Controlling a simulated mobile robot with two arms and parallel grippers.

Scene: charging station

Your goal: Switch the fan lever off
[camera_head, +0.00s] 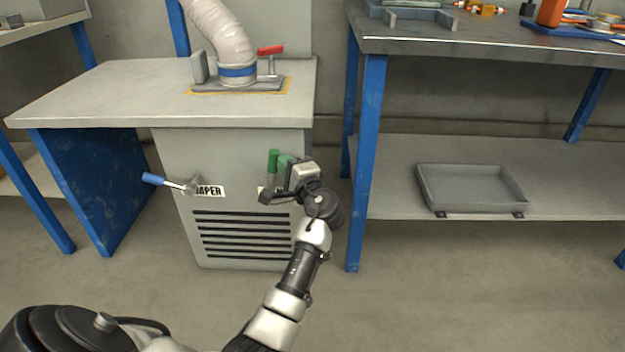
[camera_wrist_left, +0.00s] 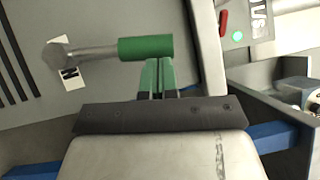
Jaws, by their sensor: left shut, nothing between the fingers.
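The fan lever shows as a green handle (camera_head: 273,161) on the front of the grey cabinet, pointing up in the head view. In the left wrist view the green handle (camera_wrist_left: 145,47) sits on a metal shaft, beside a partly hidden label ending in N. My left gripper (camera_head: 285,162) is just right of the handle. Its shut green fingers (camera_wrist_left: 157,72) are empty, with their tips at the handle's side; I cannot tell whether they touch it. The lever's base is hidden behind the gripper in the head view. My right gripper is not in view.
A blue-handled lever (camera_head: 168,183) sticks out left on the same cabinet, beside a partly covered label. A duct (camera_head: 222,35) and a red-handled valve (camera_head: 270,52) are on top. A workbench (camera_head: 450,45) with a blue leg (camera_head: 367,160) stands close to the right.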

